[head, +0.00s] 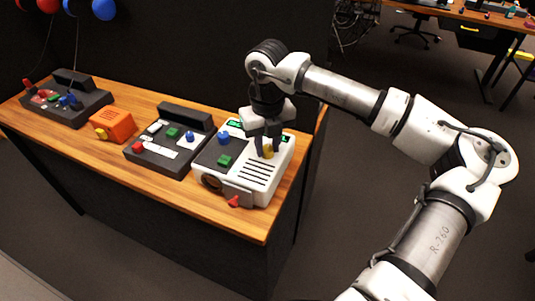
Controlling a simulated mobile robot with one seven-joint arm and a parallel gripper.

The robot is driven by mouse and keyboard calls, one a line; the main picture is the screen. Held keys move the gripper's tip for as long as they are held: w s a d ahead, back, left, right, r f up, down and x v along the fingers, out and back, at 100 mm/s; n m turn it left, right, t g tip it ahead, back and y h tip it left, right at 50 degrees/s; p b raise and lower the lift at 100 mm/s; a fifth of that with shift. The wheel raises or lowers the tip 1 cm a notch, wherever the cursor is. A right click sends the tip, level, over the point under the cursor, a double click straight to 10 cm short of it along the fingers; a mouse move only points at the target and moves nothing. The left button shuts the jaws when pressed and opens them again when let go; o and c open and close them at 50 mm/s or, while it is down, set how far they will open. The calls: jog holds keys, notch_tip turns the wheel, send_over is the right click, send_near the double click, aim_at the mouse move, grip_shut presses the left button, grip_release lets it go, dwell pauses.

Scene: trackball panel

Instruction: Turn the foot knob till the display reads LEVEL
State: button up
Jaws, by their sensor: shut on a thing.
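A white and dark grey panel (256,182) stands at the right end of the wooden counter. It carries a blue knob (223,138), a green button (224,160), a yellow knob (268,153) and a red part (234,201) low at its front. My gripper (267,148) points down at the panel's top, its fingers shut on the yellow knob. Which part is the foot knob I cannot tell from labels. A green-lit display (236,124) shows at the panel's back, partly hidden by my gripper; its text is too small to read.
A dark panel with coloured controls (172,160) stands just left of the white one. An orange box (113,125) and another dark panel (88,101) sit farther left on the counter (215,215). A dark partition rises behind the counter.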

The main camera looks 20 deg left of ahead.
aim_at(267, 149)
jog(key=shift+n+b, duration=0.3)
jog(key=shift+n, duration=0.4)
jog(key=o, duration=1)
jog(key=shift+r, duration=0.1)
notch_tip(267, 149, up, 14)
jog(key=shift+f+b, duration=0.15)
jog(key=shift+b, duration=0.6)
